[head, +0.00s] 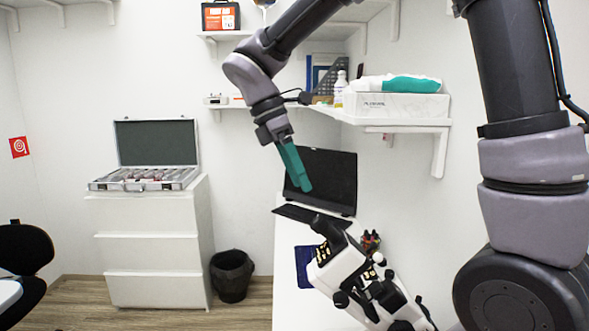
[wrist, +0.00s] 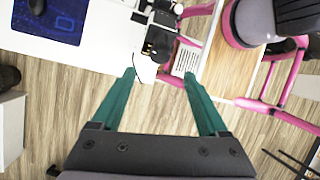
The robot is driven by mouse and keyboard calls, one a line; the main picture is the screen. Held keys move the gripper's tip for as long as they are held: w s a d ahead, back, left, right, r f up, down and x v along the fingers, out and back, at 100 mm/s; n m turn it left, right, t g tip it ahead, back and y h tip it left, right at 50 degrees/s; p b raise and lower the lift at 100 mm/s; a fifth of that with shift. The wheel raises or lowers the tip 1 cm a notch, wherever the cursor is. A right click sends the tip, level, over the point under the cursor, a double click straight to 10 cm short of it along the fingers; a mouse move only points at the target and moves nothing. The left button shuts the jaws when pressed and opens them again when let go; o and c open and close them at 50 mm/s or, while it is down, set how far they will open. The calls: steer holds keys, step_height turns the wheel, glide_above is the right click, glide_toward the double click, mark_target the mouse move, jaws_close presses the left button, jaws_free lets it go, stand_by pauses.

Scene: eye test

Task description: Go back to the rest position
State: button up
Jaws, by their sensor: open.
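My gripper (head: 306,188) hangs in the middle of the head view, in front of the open black laptop (head: 325,180). Its green fingers point down and to the right. In the wrist view my gripper (wrist: 158,78) shows two green fingers spread wide apart, with nothing between them but floor and the desk edge further off. The gripper is open and empty.
A white and black microscope (head: 365,280) stands on the white desk below the laptop. A shelf with a white box (head: 397,106) is behind. An open case (head: 145,178) lies on a drawer unit (head: 150,250) at left; a black bin (head: 231,275) stands beside it.

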steer(key=shift+v, duration=1)
steer(key=s+d+r+m+t+y, duration=0.2)
steer(key=d+r+m+t+y, duration=0.1)
steer(key=d+m, duration=0.8)
steer(key=s+d+r+m+t+y, duration=0.2)
steer(key=d+m+t, duration=0.3)
steer(key=d+m, duration=0.6)
steer(key=shift+s+r+m+y, duration=0.15)
steer(key=shift+r+m+y, duration=0.5)
steer(key=shift+m, duration=0.75)
steer(key=shift+f, duration=0.15)
